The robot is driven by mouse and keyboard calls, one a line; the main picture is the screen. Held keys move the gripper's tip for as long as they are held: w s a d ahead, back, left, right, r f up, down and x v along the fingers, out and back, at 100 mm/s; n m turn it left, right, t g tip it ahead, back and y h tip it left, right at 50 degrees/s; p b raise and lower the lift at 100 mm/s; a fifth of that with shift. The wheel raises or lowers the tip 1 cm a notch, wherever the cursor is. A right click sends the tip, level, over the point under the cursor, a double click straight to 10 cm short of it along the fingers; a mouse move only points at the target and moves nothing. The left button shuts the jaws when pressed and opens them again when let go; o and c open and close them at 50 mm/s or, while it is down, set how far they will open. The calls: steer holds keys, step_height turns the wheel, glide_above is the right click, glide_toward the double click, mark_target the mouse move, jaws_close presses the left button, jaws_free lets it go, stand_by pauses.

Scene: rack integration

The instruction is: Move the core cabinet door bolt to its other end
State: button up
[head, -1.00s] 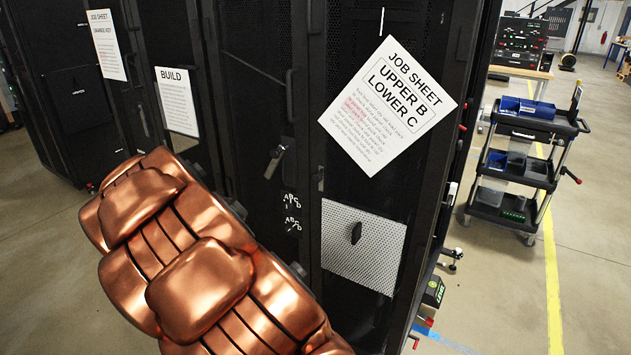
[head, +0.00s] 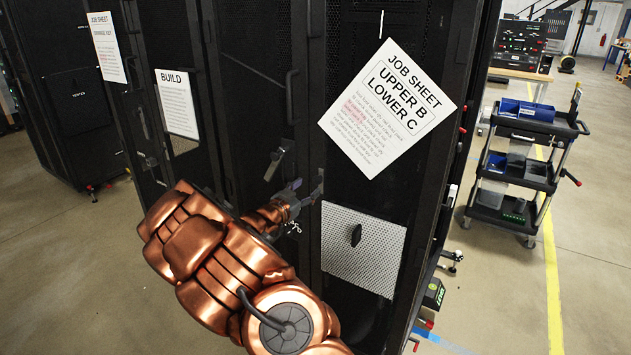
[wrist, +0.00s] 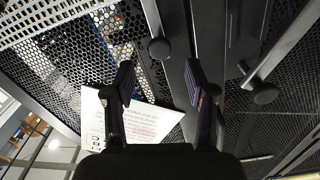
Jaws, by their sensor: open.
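My gripper (head: 304,191) is open and empty in front of the dark cabinet doors, beside the gap between two doors. In the wrist view, its fingers (wrist: 158,82) stand apart. A grey bar with a round dark knob (wrist: 160,48) lies just beyond the fingertips, roughly between them, and nothing is gripped. A second bar with a knob (wrist: 265,92) is to its right. In the head view, a small grey fitting (head: 319,187) sits right of my gripper and a grey lever (head: 274,163) is up and left. I cannot tell which is the named bolt.
A job sheet reading "UPPER B LOWER C" (head: 388,108) hangs above right of my gripper. A perforated white panel (head: 362,250) with a dark handle is below right. A tool cart (head: 520,165) stands far right. My arm largely hides the lettered A-to-D markings.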

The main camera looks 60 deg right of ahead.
mark_target(316, 181)
steer(key=shift+w+d+p, duration=0.1)
steer(key=shift+d+p, duration=0.6)
steer(key=shift+d, duration=2)
jaws_close()
